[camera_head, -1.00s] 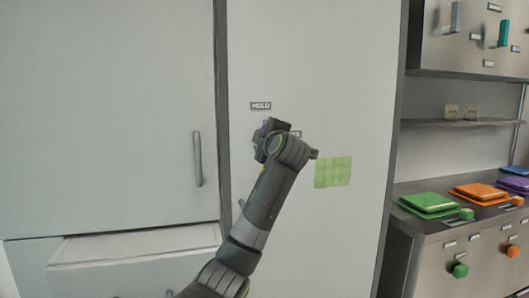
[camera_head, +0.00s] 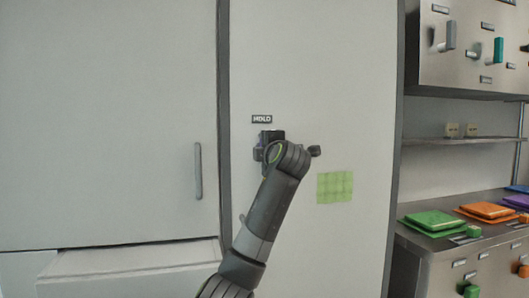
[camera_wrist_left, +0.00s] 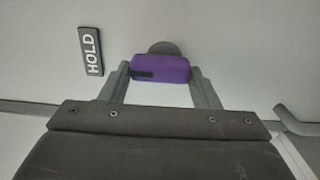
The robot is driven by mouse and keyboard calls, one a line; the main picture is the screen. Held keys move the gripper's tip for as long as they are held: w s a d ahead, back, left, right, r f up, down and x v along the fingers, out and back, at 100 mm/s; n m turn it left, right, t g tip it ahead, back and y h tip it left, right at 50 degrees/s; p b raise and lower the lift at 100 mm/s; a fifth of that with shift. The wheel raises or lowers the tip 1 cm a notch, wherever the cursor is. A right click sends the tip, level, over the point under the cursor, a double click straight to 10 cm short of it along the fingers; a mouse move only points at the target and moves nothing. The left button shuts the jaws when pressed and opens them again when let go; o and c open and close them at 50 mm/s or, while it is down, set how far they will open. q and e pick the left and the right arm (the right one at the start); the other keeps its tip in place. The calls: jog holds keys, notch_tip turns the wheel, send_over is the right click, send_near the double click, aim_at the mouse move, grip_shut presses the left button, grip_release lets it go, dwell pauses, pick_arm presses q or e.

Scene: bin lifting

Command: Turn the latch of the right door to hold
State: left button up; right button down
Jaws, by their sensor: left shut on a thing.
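The right door (camera_head: 350,90) is the pale panel right of the dark vertical strip in the head view. Its latch has a purple handle (camera_wrist_left: 175,69) on a round grey pivot, seen in the left wrist view. My left gripper (camera_head: 266,146) is at the door, just below the HOLD label (camera_head: 262,119). In the left wrist view my left gripper (camera_wrist_left: 160,72) is shut on the purple handle, one finger at each end. The HOLD label (camera_wrist_left: 91,50) is left of the handle there. In the head view my gripper hides the latch. My right gripper is not in view.
A green square (camera_head: 335,187) is on the door, right of my arm. The left door (camera_head: 110,120) has a vertical grey handle (camera_head: 198,171). At right are a counter (camera_head: 440,251) with coloured flat items, a shelf (camera_head: 460,141) and a panel with levers (camera_head: 465,70).

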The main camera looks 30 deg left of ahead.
pick_arm(q)
jog(key=o, duration=1)
jog(key=b+v, duration=0.2)
jog(key=v, duration=1.5)
jog(key=shift+s+d+b, duration=0.1)
jog(key=shift+s+b, duration=0.1)
jog(key=shift+b, duration=0.15)
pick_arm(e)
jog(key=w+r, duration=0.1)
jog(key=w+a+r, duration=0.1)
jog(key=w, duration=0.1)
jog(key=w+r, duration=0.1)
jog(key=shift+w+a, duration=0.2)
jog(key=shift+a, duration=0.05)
